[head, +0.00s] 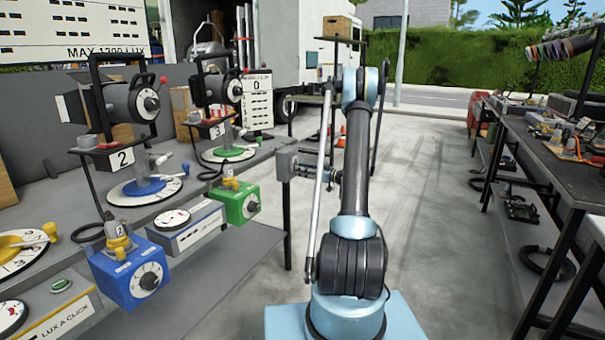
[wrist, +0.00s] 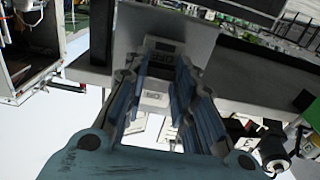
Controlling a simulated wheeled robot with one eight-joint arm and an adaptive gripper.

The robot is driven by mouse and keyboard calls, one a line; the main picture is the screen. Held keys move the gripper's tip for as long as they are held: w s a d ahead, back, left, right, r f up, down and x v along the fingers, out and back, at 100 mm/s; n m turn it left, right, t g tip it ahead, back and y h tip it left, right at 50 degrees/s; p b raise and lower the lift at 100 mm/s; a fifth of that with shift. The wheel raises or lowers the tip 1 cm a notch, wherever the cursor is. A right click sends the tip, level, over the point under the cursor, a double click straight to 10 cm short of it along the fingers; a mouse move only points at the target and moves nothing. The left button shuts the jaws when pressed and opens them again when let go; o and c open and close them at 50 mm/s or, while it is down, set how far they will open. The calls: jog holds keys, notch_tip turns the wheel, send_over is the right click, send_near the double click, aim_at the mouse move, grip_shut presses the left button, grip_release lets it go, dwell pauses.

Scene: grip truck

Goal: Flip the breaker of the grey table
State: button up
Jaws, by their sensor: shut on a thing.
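The breaker (head: 287,163) is a grey box at the far right end of the long grey table (head: 225,265) in the head view. In the wrist view the breaker (wrist: 200,42) is a pale grey plate straight ahead, with a small lettered switch part (wrist: 156,97) between my fingers. My gripper (head: 312,176) reaches the breaker from the right. In the wrist view my gripper (wrist: 160,78) has its two blue-grey fingers on either side of the switch part and is shut on it. The contact points are partly hidden by the fingers.
The grey table carries a blue box (head: 133,274), a green box (head: 238,203) and lamp-like devices on stands. A dark workbench (head: 560,165) with tools stands at the right. A white truck (head: 275,50) is behind. The concrete floor (head: 430,200) between is clear.

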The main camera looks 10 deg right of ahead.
jog(key=shift+r, duration=0.1)
jog(key=shift+s+r+g+h, duration=0.1)
jog(key=shift+r+g+h, duration=0.1)
jog(key=shift+g+h, duration=0.3)
jog(key=o, duration=1.1)
jog(key=shift+c, duration=0.2)
jog(key=v, duration=1.2)
